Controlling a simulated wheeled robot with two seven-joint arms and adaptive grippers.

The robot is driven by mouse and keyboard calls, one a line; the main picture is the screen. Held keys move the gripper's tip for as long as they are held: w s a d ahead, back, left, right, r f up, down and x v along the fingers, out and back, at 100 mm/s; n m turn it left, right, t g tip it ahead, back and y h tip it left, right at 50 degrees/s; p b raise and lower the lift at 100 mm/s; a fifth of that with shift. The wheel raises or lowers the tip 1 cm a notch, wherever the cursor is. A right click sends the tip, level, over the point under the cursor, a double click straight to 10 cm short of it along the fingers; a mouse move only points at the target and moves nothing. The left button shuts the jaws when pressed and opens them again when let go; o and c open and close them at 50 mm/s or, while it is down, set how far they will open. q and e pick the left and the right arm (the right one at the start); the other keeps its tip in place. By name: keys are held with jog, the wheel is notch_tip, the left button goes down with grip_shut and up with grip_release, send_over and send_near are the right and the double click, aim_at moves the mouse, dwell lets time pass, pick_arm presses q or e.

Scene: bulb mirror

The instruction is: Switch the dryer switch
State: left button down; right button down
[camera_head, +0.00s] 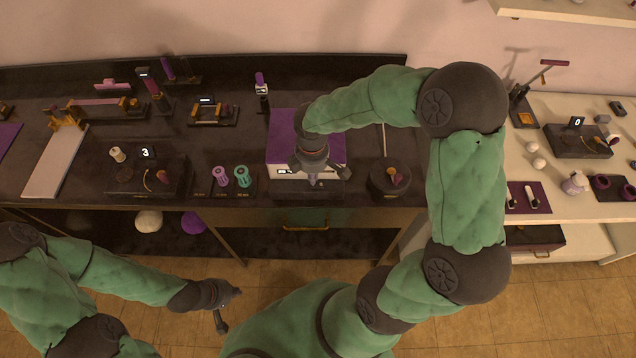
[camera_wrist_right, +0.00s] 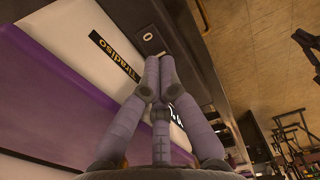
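A box with a purple top (camera_head: 286,130) and a pale front stands on the dark bench in the middle of the head view; it looks like the dryer. In the right wrist view, its purple side (camera_wrist_right: 60,85) and a black label (camera_wrist_right: 115,55) with pale lettering show. A dark strip (camera_wrist_right: 138,20) with a small pale-ringed round part (camera_wrist_right: 148,37) lies just beyond the fingertips. My right gripper (camera_head: 313,180) is at the box's front edge; its fingers (camera_wrist_right: 160,65) are together, with nothing seen between them. Contact is unclear. My left gripper (camera_head: 221,318) hangs empty-looking in front of the bench.
A dark box with a display reading 3 (camera_head: 147,153) and purple and green spools (camera_head: 242,176) stand left of the dryer. A round dark base (camera_head: 390,178) stands to its right. A drawer handle (camera_head: 305,227) is below. A pale side table (camera_head: 560,207) stands at right.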

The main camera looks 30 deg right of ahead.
jog(key=shift+f+b, duration=0.55)
jog(key=shift+f, duration=0.3)
dwell(0.5)
jog(key=shift+r+p, duration=3)
jog(key=shift+r, duration=0.55)
jog(key=shift+f, duration=0.1)
